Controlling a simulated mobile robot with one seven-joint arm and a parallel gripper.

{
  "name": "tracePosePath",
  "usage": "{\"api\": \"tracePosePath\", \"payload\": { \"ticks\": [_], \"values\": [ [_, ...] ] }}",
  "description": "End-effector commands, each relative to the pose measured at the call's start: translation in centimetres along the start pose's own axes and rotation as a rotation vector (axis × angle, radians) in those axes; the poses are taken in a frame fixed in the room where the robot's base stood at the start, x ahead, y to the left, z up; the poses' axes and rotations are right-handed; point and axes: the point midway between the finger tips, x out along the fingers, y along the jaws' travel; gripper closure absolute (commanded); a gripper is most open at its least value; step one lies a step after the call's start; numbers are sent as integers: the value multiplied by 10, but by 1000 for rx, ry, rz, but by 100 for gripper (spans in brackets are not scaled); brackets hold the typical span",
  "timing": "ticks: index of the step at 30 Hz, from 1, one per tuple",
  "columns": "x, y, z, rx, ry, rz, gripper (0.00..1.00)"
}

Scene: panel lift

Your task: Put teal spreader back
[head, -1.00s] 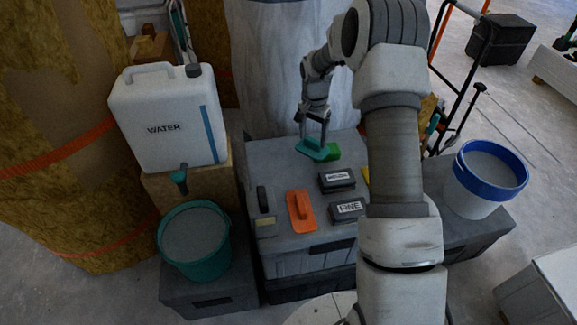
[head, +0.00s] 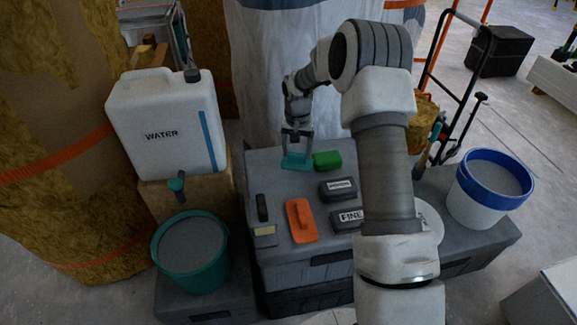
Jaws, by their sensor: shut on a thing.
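The teal spreader (head: 296,162) is at the back of the grey box top (head: 272,182), left of a green block (head: 327,160). My gripper (head: 297,148) is shut on the spreader from above. The spreader is at or just above the box top; I cannot tell whether it touches. My gripper's fingers hide part of its upper side.
On the box lie an orange float (head: 300,220), a dark block (head: 338,188), a block marked FINE (head: 348,219) and a black item (head: 262,207). A teal bucket (head: 189,262), a water canister (head: 168,125) and a blue-rimmed bucket (head: 490,190) stand around. The box's left back is clear.

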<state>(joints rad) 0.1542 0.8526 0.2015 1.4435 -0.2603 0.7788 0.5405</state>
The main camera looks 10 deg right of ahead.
Motion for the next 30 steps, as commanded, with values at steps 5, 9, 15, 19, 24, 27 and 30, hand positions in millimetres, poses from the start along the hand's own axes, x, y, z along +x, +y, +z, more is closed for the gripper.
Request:
{"api": "tracePosePath", "payload": {
  "ticks": [5,9,15,19,24,27,30],
  "values": [
    [16,-24,-2,-1,0,0,84],
    [22,-28,-2,0,-1,1,84],
    [51,-27,1,2,-2,1,84],
    [58,-27,1,1,0,0,84],
    [56,-27,1,1,0,0,84],
    [59,-27,2,1,0,1,84],
    [60,-27,2,1,0,0,19]
  ]
}}
